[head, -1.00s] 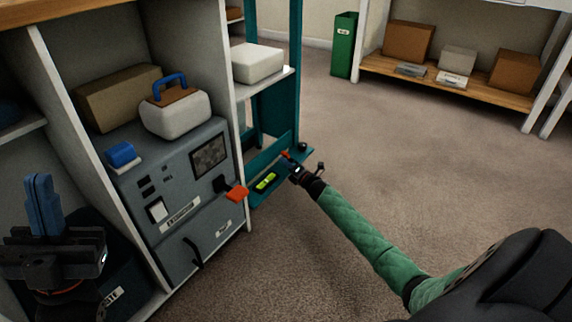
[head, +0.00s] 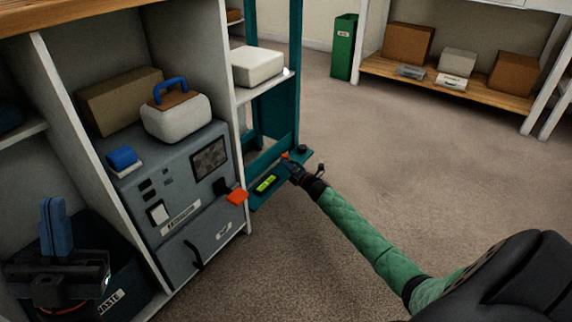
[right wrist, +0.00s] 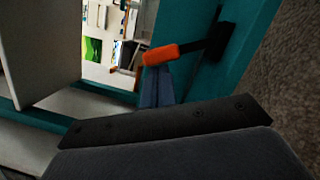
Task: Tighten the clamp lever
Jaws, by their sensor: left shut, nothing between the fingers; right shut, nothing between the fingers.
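The clamp lever, an orange handle on a black arm, shows in the right wrist view (right wrist: 175,52), fixed to the teal post at the right. In the head view only a small orange bit of it (head: 285,156) shows at the tip of my right gripper (head: 289,161). The blue fingers of that gripper (right wrist: 157,84) are shut and empty, close against or just below the orange handle in the picture. I cannot tell whether they touch it. My left gripper (head: 52,205) is shut and empty, fingers up, at the lower left in the head view.
The teal frame's base carries a bright green level (head: 265,184). The carpet (head: 400,160) at right is clear.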

